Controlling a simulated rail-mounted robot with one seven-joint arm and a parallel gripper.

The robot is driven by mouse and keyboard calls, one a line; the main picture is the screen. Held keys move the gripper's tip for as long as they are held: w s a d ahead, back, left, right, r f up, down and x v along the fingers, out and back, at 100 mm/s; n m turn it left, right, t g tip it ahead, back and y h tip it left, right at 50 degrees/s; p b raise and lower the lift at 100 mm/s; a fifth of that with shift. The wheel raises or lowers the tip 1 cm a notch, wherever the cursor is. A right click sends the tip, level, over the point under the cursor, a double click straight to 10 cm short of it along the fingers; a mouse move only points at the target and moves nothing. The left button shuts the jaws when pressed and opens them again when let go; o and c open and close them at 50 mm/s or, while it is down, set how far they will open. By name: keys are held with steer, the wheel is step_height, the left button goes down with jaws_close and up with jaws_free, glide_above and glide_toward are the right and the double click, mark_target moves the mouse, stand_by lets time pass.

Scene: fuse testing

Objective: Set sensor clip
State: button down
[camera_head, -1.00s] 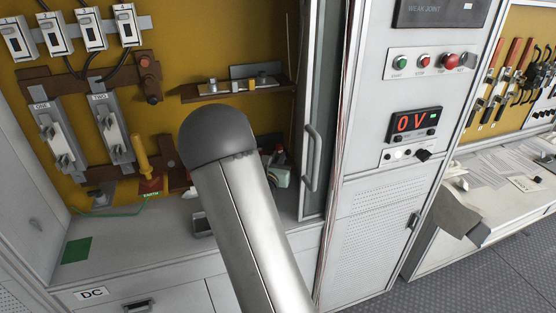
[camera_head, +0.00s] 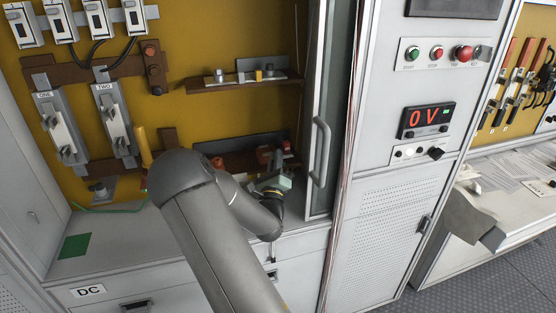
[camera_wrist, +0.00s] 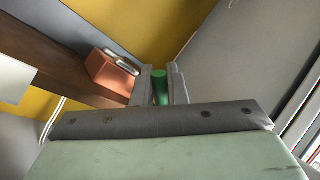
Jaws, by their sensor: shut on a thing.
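My gripper (camera_wrist: 160,88) is shut on a small green cylindrical piece (camera_wrist: 160,80) in the wrist view. This may be the sensor clip, but most of it is hidden behind the fingers. An orange-red block (camera_wrist: 112,72) with metal on top sits just left of the fingers, on a brown shelf (camera_wrist: 70,72). The gripper and held piece look apart from the block. The fingertips are not clear there.
The open glass door (camera_head: 318,110) with its handle stands close to the right of my gripper. An upper brown shelf (camera_head: 240,90) is above. Switches ONE (camera_head: 62,130) and TWO (camera_head: 116,120) are at left. The worktop (camera_head: 120,235) has free room at left.

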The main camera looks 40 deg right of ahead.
steer(key=n+t+y, duration=0.1)
steer(key=n, duration=0.1)
steer(key=n+t+y, duration=0.1)
steer(key=n, duration=0.1)
steer(key=f+n+t+p, duration=0.1)
steer(key=n, duration=0.1)
steer(key=shift+w+a+y, duration=0.15)
steer(key=shift+a+y, duration=0.2)
steer(key=shift+y, duration=0.05)
steer(key=shift+a+f+n+t+y+p, duration=0.1)
steer(key=shift+f+n+t+y+p, duration=0.15)
steer(key=shift+n+t+y, duration=0.65)
steer(key=shift+d+f+n+t+y+p, duration=0.15)
steer(key=shift+n+y+p, duration=0.3)
steer(key=shift+n, duration=1)
steer(key=shift+a+f+n+t+y+p, duration=0.15)
steer(key=shift+n+t+y, duration=0.4)
steer(key=shift+n+y, duration=0.45)
steer(key=shift+f+n, duration=0.1)
steer(key=shift+n, duration=0.45)
steer(key=c, duration=1.5)
jaws_free()
